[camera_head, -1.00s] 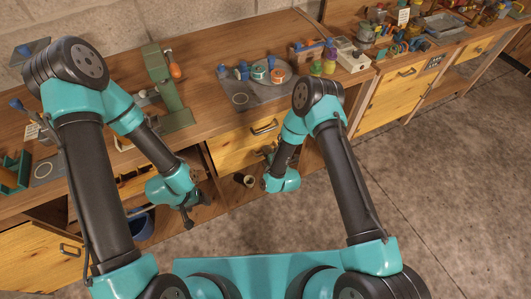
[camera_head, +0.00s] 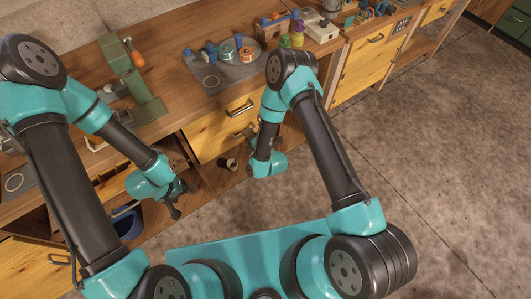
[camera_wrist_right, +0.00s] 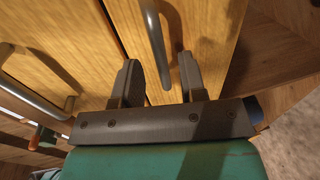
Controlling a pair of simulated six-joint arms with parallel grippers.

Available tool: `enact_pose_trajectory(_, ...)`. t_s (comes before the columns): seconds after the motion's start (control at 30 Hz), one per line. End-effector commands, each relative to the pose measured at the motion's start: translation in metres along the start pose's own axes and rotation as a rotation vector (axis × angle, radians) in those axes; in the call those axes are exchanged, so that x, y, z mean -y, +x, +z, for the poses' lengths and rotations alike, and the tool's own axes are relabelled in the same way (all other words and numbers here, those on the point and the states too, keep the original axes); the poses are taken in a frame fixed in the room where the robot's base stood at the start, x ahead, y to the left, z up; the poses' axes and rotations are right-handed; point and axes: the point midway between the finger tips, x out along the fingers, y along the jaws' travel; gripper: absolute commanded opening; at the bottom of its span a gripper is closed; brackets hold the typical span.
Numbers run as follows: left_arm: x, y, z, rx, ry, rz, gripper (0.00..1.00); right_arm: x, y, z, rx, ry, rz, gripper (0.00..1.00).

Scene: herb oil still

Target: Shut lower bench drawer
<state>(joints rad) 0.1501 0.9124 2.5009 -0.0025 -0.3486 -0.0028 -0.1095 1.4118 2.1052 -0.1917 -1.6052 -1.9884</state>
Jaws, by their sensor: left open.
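Two wooden drawer fronts lie side by side in the right wrist view. I take the right one (camera_wrist_right: 200,30) for the lower drawer, and the left one (camera_wrist_right: 55,45) carries its own handle (camera_wrist_right: 35,98). The lower drawer's bar handle (camera_wrist_right: 154,40) runs between the fingers of my right gripper (camera_wrist_right: 158,78), which is open; I see no clear contact. How far the drawer is pulled out, I cannot tell. In the head view, the upper drawer front (camera_head: 212,137) shows, and my right wrist hides much below it. My left gripper (camera_head: 178,200) is open and empty, left of the drawers.
The bench top (camera_head: 185,85) bears a green press (camera_head: 130,75) and a grey mat with spools (camera_head: 228,55). The concrete floor (camera_head: 420,150) at right is clear.

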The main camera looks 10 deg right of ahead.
Motion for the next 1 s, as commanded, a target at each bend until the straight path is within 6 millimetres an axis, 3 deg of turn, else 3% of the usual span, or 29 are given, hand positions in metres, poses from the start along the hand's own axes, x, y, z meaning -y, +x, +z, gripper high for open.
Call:
enact_pose_trajectory(0.6, 0.000, 0.000, 0.000, 0.000, 0.000, 0.000, 0.72, 0.001, -0.118, 0.000, 0.001, 0.003, -0.003, 0.38)
enact_pose_trajectory(0.8, 0.000, 0.000, 0.000, 0.000, 0.000, 0.000, 0.72, 0.000, -0.137, 0.000, 0.001, 0.002, 0.000, 0.38)
enact_pose_trajectory(1.0, 0.000, 0.000, 0.000, 0.000, 0.000, 0.000, 0.72, 0.000, -0.140, 0.000, 0.001, 0.000, 0.001, 0.38)
